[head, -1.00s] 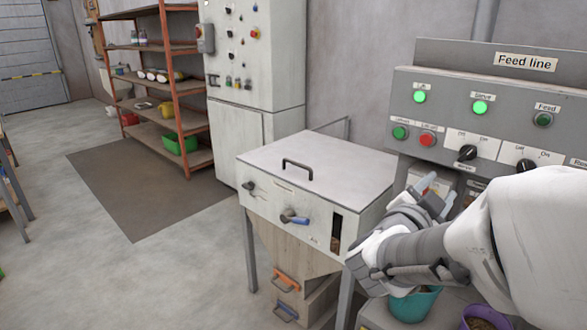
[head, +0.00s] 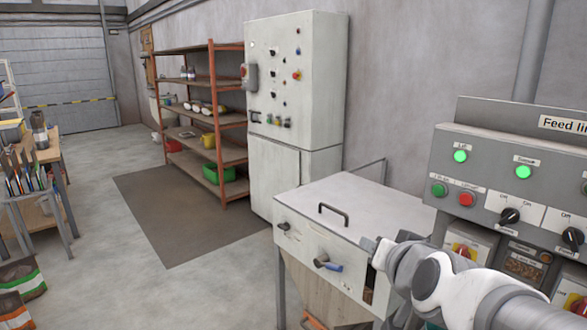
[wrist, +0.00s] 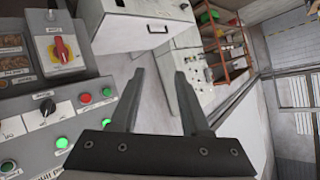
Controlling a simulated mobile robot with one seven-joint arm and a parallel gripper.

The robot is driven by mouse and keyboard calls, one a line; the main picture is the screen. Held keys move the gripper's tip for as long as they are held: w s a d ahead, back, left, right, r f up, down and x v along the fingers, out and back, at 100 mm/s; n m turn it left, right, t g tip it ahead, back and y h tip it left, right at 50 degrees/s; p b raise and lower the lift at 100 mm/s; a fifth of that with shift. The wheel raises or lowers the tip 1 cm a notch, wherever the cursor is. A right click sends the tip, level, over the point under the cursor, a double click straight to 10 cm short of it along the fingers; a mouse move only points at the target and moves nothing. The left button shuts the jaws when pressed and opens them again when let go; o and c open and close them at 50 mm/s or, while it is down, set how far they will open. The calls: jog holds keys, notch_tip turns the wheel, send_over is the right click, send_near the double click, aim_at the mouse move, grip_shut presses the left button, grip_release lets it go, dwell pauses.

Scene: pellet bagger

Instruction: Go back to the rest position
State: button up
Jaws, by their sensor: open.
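My gripper (wrist: 160,98) is open and empty in the wrist view, its two dark fingers apart with nothing between them. In the head view my arm reaches in from the lower right, and its end (head: 376,252) is in front of the right part of the hopper bin (head: 345,205). The feed line panel (head: 478,158) stands behind and to the right of my arm, with two green lamps lit. The panel also shows at the left of the wrist view (wrist: 75,112).
A tall grey cabinet (head: 297,100) stands behind the bin. An orange shelf rack (head: 211,130) is left of it. A table (head: 50,152) with tools and sacks (head: 20,280) are at the left. The floor (head: 200,290) between is clear.

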jog(key=s+f+n+g+p, duration=0.1)
jog(key=s+n+g+p, duration=0.2)
jog(key=s+g, duration=0.4)
jog(key=s+n, duration=0.1)
jog(key=s, duration=0.7)
jog(key=shift+s+a+n, duration=0.15)
jog(key=shift+s+n, duration=0.1)
jog(key=shift+n, duration=0.15)
